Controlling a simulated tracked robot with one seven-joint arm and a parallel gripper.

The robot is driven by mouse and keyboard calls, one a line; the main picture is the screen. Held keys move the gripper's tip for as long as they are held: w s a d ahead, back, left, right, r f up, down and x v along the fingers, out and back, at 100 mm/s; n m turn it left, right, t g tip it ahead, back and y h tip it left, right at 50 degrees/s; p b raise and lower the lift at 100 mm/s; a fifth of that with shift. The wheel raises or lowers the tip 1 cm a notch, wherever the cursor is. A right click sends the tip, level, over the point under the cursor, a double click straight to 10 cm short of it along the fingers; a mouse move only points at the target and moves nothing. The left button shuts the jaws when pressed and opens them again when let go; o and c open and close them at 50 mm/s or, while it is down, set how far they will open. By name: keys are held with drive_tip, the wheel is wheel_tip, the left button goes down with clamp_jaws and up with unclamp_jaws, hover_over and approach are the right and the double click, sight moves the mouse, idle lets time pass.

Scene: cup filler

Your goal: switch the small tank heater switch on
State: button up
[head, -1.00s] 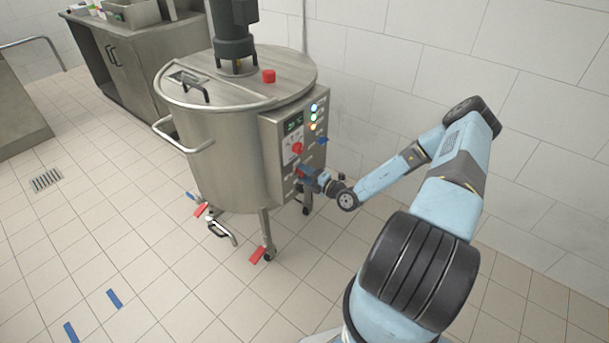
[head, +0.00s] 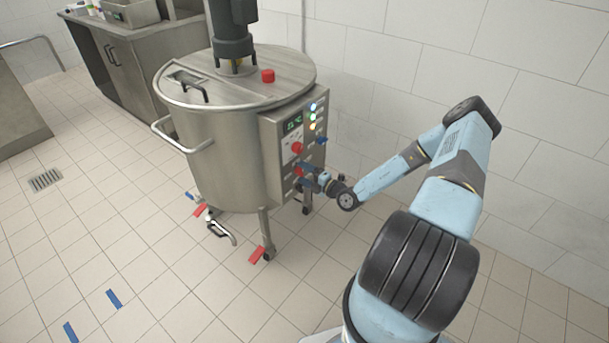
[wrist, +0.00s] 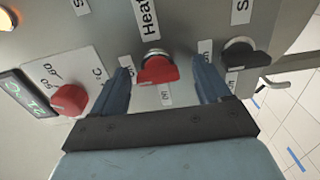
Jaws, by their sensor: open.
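The small tank (head: 225,140) is a steel vessel on legs, with a control panel (head: 272,150) on its right side. In the wrist view, a red heater switch (wrist: 157,69) sits under a label starting "Heat" (wrist: 147,18), with small position labels around it. My gripper (wrist: 165,84) is open, its two blue fingers on either side of the red switch. I cannot tell whether they touch it. In the head view, my gripper (head: 307,176) is at the lower part of the panel, where the fingers partly hide the switch.
In the wrist view, a red temperature dial (wrist: 69,99) and a green display (wrist: 18,92) are at left, and a black switch (wrist: 245,57) is close beside the right finger. A red button (head: 267,76) is on the lid. The tiled floor at left is mostly clear.

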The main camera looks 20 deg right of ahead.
drive_tip(key=v, duration=1.4)
drive_tip(key=shift+r, duration=0.1)
drive_tip(key=s+a+r+n+g, duration=0.25)
drive_tip(key=r+n+g, duration=0.25)
drive_tip(key=r+n, duration=0.5)
drive_tip(key=s+a+r+n+g, duration=0.25)
drive_tip(key=r+n+g, duration=0.25)
drive_tip(key=r+n, duration=0.4)
drive_tip(key=s+a+r+n+g, duration=0.25)
drive_tip(key=r+n+g, duration=0.25)
drive_tip(key=r+n, duration=0.5)
drive_tip(key=s+r+n+t+h, duration=0.3)
drive_tip(key=s+r+n+h, duration=0.2)
drive_tip(key=s+r+n, duration=0.4)
drive_tip(key=s+a+r+n+t+h, duration=0.1)
drive_tip(key=s+r+n+t+h, duration=0.2)
drive_tip(key=s+r+n, duration=0.6)
wheel_tip(320, 180, up, 7)
drive_tip(key=h, duration=0.2)
drive_tip(key=shift+s+f+h, duration=0.15)
drive_tip(key=shift+s+h, duration=0.05)
drive_tip(key=shift+h, duration=0.1)
